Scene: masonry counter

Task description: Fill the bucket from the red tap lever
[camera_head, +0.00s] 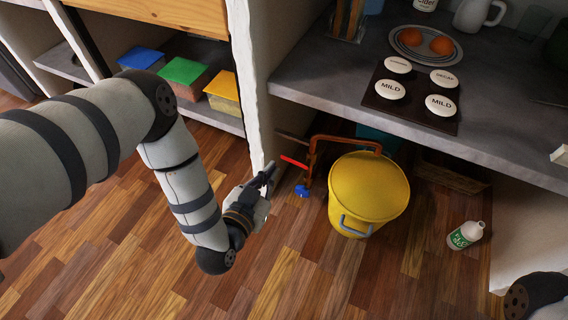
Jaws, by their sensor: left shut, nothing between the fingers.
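A yellow bucket (368,188) stands on the wooden floor below the counter, with a blue-grey handle on its front side. A copper-coloured pipe (345,138) arches over the bucket's back left. The red tap lever (294,162) sticks out to the left of the pipe, and a blue part (302,190) shows lower down beside the bucket. My left gripper (268,172) is shut and empty, just left of the red lever, with a small gap between them in the picture. My right gripper is out of view; only a dark part of that arm shows at the lower right corner.
The grey counter (330,85) overhangs behind, with a dark board (412,98) of white lids. A white wall post (254,90) stands behind my left gripper. The floor in front is clear.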

